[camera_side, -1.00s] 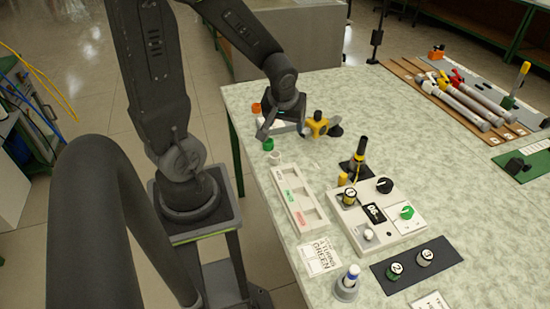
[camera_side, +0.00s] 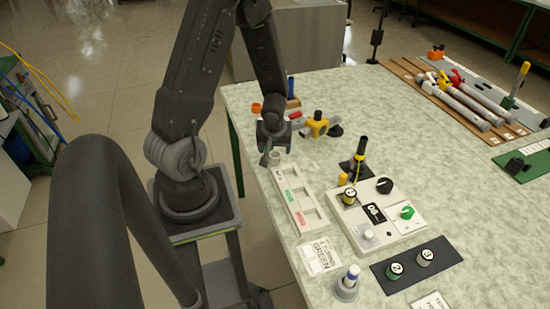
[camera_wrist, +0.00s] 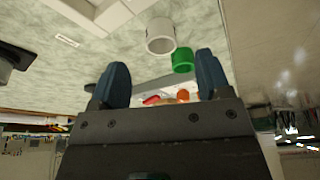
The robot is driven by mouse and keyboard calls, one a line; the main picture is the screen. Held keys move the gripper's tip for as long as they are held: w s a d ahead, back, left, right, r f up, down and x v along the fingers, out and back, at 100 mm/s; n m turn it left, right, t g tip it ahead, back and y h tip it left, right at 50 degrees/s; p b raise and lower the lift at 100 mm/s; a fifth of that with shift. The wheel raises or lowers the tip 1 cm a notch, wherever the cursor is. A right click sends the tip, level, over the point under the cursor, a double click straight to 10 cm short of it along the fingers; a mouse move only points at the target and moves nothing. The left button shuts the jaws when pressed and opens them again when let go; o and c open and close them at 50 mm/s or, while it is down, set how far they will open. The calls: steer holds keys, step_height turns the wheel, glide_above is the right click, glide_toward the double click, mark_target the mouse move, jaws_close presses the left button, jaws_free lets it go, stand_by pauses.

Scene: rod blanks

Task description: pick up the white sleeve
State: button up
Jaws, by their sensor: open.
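The white sleeve (camera_wrist: 160,36) is a short, hollow, upright ring on the table in the wrist view. It lies beyond my fingertips, roughly midway between them sideways. In the side view the sleeve (camera_side: 275,156) shows just below my gripper (camera_side: 274,148), near the tray's far end. My gripper (camera_wrist: 161,62) is open, with two dark blue fingers apart and nothing between them. Whether the fingers reach down around the sleeve I cannot tell. A green sleeve (camera_wrist: 183,60) stands close beside the white one, nearer my right finger; my gripper hides it in the side view.
An orange sleeve (camera_side: 255,107) and a red piece (camera_side: 295,115) lie behind my gripper. A blue rod (camera_side: 291,87) stands near a yellow clamp (camera_side: 316,125). The labelled white tray (camera_side: 307,216) lies in front, with the control panel (camera_side: 365,238) to its right.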

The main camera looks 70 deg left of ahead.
mark_target(275, 155)
steer(key=shift+a+x, duration=0.15)
steer(key=shift+x, duration=1.4)
steer(key=shift+a+x, duration=0.2)
steer(key=shift+x, duration=1.35)
steer(key=shift+w+r, duration=0.1)
steer(key=shift+w, duration=0.1)
steer(key=shift+c, duration=0.3)
steer(key=c, duration=0.9)
